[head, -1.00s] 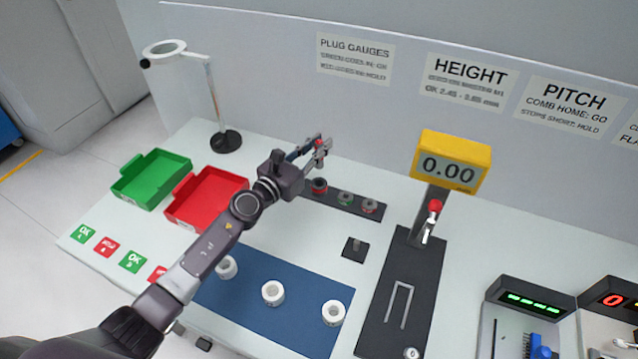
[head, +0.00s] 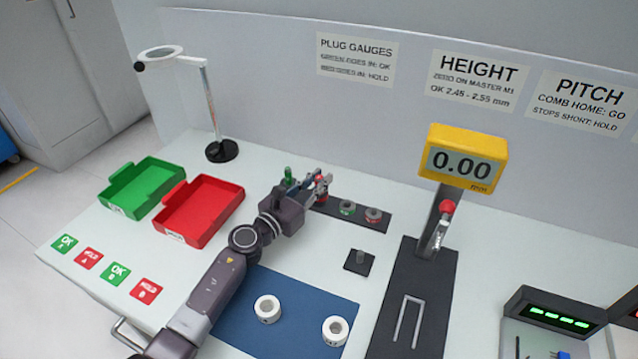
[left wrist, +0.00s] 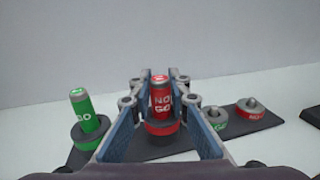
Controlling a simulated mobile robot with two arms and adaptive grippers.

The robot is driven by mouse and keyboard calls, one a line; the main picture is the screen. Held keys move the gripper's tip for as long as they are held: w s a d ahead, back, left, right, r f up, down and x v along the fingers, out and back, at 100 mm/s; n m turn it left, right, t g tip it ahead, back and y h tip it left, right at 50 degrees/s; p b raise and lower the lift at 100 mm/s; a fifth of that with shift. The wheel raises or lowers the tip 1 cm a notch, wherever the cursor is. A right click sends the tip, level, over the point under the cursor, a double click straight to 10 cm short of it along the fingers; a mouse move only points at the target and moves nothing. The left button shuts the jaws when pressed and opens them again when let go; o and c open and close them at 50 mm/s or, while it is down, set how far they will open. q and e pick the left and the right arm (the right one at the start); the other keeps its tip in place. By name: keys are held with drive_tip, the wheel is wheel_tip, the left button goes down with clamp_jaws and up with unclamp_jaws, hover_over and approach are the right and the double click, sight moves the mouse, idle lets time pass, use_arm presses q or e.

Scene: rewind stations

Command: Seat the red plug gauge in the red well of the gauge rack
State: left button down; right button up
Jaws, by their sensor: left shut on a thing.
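The red plug gauge (left wrist: 162,98), marked NO GO, is upright between the fingers of my left gripper (head: 323,183), which is shut on it. In the head view the gripper largely hides this gauge and well. The green plug gauge (head: 289,177) stands at the left end of the gauge rack (head: 334,206); it also shows in the left wrist view (left wrist: 83,108). My right gripper is not in view.
Two low grey-knobbed pieces, green-banded (head: 347,207) and red-banded (head: 373,215), sit on the rack's right part. A small dark block (head: 360,261) lies in front. Green (head: 145,185) and red (head: 205,205) trays stand left; the yellow height gauge (head: 462,160) stands right.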

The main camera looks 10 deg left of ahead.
use_arm(q)
drive_tip(key=shift+f, duration=0.1)
drive_tip(key=c, duration=2.1)
unclamp_jaws()
drive_tip(key=shift+o, duration=1.4)
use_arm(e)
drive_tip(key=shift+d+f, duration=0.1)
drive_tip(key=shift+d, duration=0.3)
use_arm(q)
drive_tip(key=shift+s+r, duration=0.1)
drive_tip(key=shift+r, duration=0.1)
drive_tip(key=v, duration=1.1)
drive_tip(key=shift+s+f+b, duration=0.1)
drive_tip(key=shift+s+b, duration=0.05)
drive_tip(key=shift+b, duration=0.25)
drive_tip(key=shift+s+a, duration=0.2)
drive_tip(key=shift+s, duration=0.1)
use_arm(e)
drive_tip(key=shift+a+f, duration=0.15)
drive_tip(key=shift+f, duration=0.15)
